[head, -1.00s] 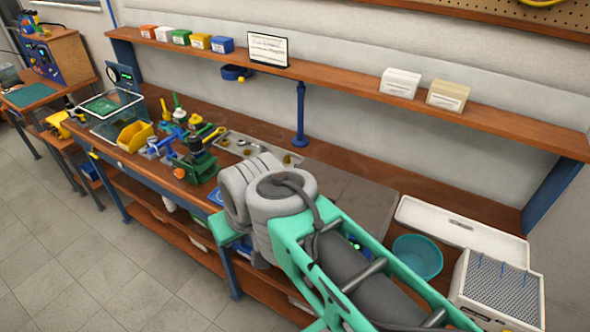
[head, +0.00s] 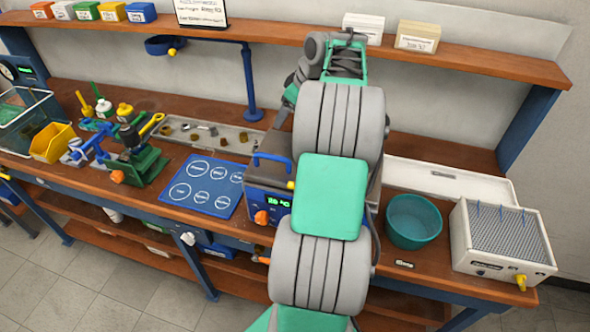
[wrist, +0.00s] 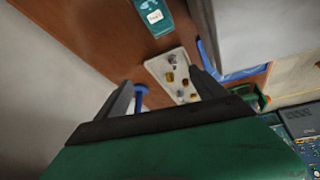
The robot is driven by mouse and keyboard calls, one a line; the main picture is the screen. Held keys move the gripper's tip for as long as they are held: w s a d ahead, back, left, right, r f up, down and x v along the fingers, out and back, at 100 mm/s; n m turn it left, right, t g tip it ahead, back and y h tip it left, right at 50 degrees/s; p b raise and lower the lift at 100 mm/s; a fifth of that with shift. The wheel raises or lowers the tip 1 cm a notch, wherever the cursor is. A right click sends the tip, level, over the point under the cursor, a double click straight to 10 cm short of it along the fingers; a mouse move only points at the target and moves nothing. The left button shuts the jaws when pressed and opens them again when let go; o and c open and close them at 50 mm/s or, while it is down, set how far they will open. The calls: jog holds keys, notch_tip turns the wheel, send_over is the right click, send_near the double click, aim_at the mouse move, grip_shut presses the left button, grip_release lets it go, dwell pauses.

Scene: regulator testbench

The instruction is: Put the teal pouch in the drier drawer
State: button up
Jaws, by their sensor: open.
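A teal pouch with a white label (wrist: 152,18) lies on the brown wooden bench at the top of the wrist view. I cannot pick it out in the head view. My gripper (wrist: 163,92) is open and empty, its two dark fingers apart, with the pouch beyond them and not touching. A blue and grey box with a handle, green display and orange knob (head: 268,196), possibly the drier, stands on the bench, partly behind my arm. I cannot make out its drawer.
A parts tray (head: 180,128) shows behind a blue mat (head: 203,187). A teal bowl (head: 413,222) and a white perforated-top box (head: 500,240) stand at right. A green-based press (head: 138,165) is at left.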

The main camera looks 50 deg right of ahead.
jog(key=s+f+n, duration=0.1)
jog(key=f, duration=0.2)
jog(key=s+d+f+n+y, duration=0.1)
jog(key=s+f, duration=0.1)
jog(key=f, duration=0.1)
jog(key=s+d+f+n+g, duration=0.1)
jog(key=f, duration=0.2)
jog(key=shift+s+d+y+b, duration=0.2)
jog(key=shift+s+y+b, duration=0.2)
jog(key=p+x, duration=0.1)
jog(key=x, duration=0.6)
jog(key=shift+a+f, duration=0.15)
jog(key=shift+f, duration=0.15)
grip_shut()
